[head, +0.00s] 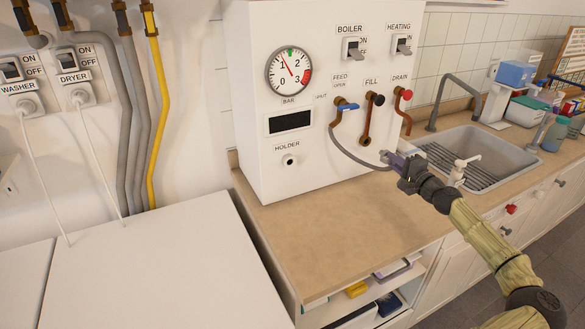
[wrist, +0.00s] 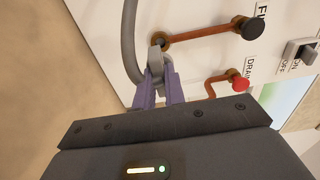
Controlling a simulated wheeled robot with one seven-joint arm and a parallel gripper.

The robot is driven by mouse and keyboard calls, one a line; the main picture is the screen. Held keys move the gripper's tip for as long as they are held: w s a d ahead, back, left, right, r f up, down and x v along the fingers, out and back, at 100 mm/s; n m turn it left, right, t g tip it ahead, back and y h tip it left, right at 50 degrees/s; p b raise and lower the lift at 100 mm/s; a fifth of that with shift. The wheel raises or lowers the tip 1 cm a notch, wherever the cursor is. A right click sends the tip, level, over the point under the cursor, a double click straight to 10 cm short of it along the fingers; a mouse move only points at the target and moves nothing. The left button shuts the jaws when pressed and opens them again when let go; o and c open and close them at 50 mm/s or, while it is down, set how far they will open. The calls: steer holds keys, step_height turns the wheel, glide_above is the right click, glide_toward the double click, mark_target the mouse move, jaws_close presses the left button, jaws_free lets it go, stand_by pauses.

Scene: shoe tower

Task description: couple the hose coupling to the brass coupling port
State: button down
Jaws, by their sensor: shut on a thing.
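The hose coupling (wrist: 155,57) is a small grey piece at the end of a grey hose (head: 349,154). The hose loops down from the blue-handled feed valve. My gripper (head: 396,160) is shut on the coupling, in front of the white boiler panel; its purple fingers (wrist: 159,88) show in the wrist view. The brass coupling port (head: 365,141) is the lower end of the copper fill pipe. In the head view the coupling appears right of and below it, apart. In the wrist view the port (wrist: 165,41) appears just beyond the coupling's tip; the exact gap is unclear.
The drain pipe with its red handle (head: 406,94) is right of the fill pipe and its black handle (head: 378,99). The holder (head: 290,160) on the panel is empty. A sink (head: 478,152) with a faucet lies right. The counter (head: 330,220) below is clear.

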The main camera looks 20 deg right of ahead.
mark_target(382, 151)
steer(key=shift+w, duration=0.1)
steer(key=shift+w+a+b, duration=0.15)
steer(key=shift+w+b, duration=0.4)
steer(key=shift+w, duration=2.25)
steer(key=shift+b, duration=1.05)
steer(key=shift+w+b, duration=0.4)
steer(key=shift+w, duration=1.15)
steer(key=c, duration=1.4)
jaws_free()
steer(key=shift+s, duration=0.1)
steer(key=s, duration=0.5)
steer(key=s+b, duration=0.1)
steer(key=s, duration=0.5)
steer(key=s+b, duration=0.1)
steer(key=s, duration=0.5)
steer(key=shift+s+d, duration=0.15)
steer(key=shift+d, duration=0.1)
